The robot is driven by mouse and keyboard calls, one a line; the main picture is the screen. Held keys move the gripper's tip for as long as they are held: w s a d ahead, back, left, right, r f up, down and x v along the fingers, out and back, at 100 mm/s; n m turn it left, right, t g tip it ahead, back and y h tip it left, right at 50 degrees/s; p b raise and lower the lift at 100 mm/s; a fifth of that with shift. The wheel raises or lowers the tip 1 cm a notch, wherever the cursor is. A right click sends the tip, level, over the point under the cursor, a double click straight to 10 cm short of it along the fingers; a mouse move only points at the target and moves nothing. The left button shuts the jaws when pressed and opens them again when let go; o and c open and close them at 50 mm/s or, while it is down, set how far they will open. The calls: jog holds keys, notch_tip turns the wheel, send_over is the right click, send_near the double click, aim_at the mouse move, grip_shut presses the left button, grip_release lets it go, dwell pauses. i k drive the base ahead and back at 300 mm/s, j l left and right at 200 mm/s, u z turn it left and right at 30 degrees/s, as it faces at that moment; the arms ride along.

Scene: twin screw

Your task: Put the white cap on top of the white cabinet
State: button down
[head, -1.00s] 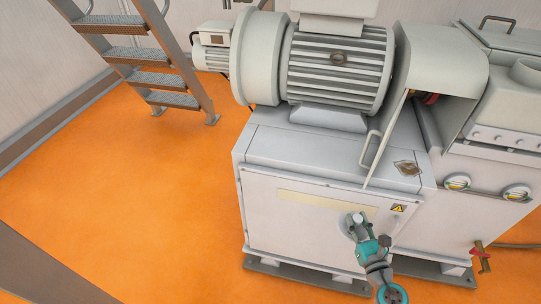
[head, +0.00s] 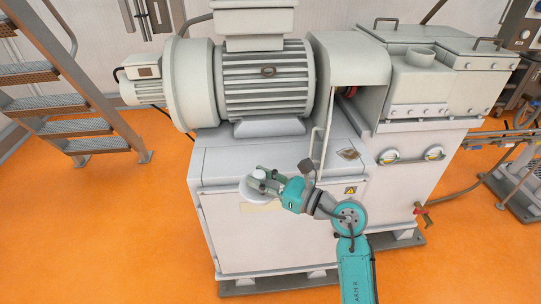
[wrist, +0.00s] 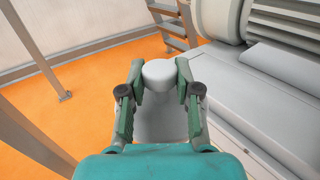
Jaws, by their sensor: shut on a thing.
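My gripper (head: 262,177) is shut on the white cap (head: 249,191). In the wrist view my gripper (wrist: 158,88) has its two green fingers on either side of the cap's round knob (wrist: 159,73); the cap's wider part is below, between the fingers. The white cabinet (head: 265,235) stands under the motor. Its flat top (head: 222,160) shows left of and in front of the motor foot. In the head view the cap overlaps the cabinet's upper front edge; its exact height above that edge is hard to tell. The cabinet top (wrist: 285,85) lies right of the gripper in the wrist view.
The large grey motor (head: 262,85) sits on the cabinet's rear. A handle bar (head: 325,140) and machine housing (head: 350,65) rise to the right. Metal stairs (head: 75,105) stand at left. Orange floor (head: 110,220) is clear at left.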

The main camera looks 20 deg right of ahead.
aim_at(234, 161)
jog(key=i, duration=0.85)
